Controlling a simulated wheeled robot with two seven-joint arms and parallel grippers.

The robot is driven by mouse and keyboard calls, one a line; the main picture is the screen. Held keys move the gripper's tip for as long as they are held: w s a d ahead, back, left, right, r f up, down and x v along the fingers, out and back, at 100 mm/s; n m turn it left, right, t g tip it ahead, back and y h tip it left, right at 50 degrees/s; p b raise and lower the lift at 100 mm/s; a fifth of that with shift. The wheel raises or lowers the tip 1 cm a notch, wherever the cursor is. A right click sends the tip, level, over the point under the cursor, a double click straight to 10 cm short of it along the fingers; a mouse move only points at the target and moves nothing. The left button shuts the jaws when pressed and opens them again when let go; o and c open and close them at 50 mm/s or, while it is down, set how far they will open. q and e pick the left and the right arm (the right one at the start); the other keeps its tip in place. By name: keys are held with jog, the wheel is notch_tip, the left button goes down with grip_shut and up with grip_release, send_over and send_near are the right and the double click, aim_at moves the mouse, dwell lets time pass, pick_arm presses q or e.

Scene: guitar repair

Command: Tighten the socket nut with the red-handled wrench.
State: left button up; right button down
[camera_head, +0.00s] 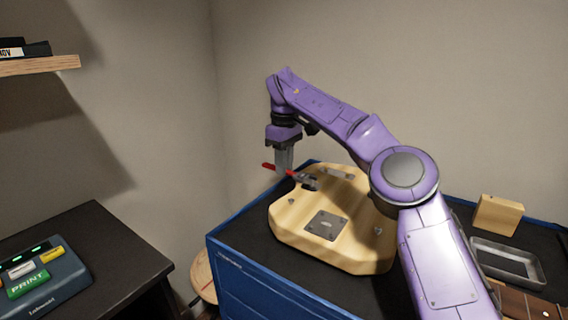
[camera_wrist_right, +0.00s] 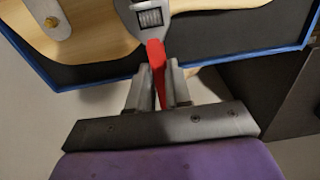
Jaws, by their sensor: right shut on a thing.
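In the right wrist view, the fingers of the right gripper (camera_wrist_right: 160,72) are shut on the red handle of the wrench (camera_wrist_right: 156,54). The wrench's grey adjustable head points away from the gripper, over the edge of the wooden body (camera_wrist_right: 98,22). In the head view the head is near a small dark part on the body. I cannot make out the socket nut or whether the jaws touch it. My left gripper is out of view.
The body lies on a dark-topped blue cabinet (camera_head: 262,291). A wooden block (camera_head: 498,214), a metal tray (camera_head: 509,263) and a fretboard (camera_head: 535,303) are at the right. A label printer (camera_head: 42,283) stands on a dark table at the left. A shelf (camera_head: 40,66) is on the wall.

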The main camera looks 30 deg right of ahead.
notch_tip(320, 180, up, 6)
jog(key=p, duration=0.5)
jog(key=shift+r, duration=0.15)
dwell(0.3)
